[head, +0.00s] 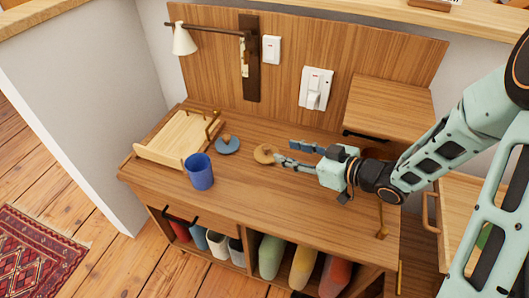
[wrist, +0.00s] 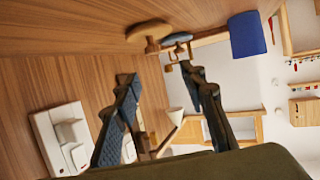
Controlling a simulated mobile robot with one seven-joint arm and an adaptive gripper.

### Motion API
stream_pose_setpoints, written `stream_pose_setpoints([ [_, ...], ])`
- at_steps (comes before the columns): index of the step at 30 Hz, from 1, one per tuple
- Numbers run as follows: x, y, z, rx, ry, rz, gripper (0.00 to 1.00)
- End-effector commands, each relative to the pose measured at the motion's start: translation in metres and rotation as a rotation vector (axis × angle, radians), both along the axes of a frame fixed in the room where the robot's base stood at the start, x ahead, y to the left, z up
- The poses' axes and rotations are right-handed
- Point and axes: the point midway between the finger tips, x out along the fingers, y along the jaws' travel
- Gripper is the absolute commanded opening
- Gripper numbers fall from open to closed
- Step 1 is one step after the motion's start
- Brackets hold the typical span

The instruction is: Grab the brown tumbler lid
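The brown tumbler lid (head: 264,153) is a small tan disc with a raised knob, lying on the wooden desk (head: 300,205). It also shows at the top of the wrist view (wrist: 148,30), beyond the fingertips. My gripper (head: 283,152) is open and comes in from the right, low over the desk. Its tips are close to the lid's right side, with nothing between them. The wrist view shows both fingers apart (wrist: 160,77). I cannot tell whether a fingertip touches the lid.
A blue lid (head: 227,145) lies left of the brown one. A blue tumbler (head: 199,171) stands farther left, beside a wooden tray (head: 176,138). A lamp (head: 183,40) and switches (head: 316,88) are on the back panel. The desk front is clear.

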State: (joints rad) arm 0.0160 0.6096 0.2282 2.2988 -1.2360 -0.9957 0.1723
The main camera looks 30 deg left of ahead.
Motion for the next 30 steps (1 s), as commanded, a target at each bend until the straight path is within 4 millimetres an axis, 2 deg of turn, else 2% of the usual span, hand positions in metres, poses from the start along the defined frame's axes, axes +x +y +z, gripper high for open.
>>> stream_pose_setpoints([
  [2,0.001,-0.004,-0.004,0.013,0.014,-0.015,0.38],
  [5,0.003,-0.001,-0.007,0.02,0.021,-0.02,0.38],
  [12,0.012,0.033,-0.021,0.02,0.021,-0.019,0.38],
  [19,0.018,0.049,-0.028,0.019,0.022,-0.021,0.38],
  [25,0.027,0.072,-0.047,0.018,0.021,-0.019,0.38],
  [30,0.031,0.087,-0.049,0.02,0.021,-0.021,0.38],
])
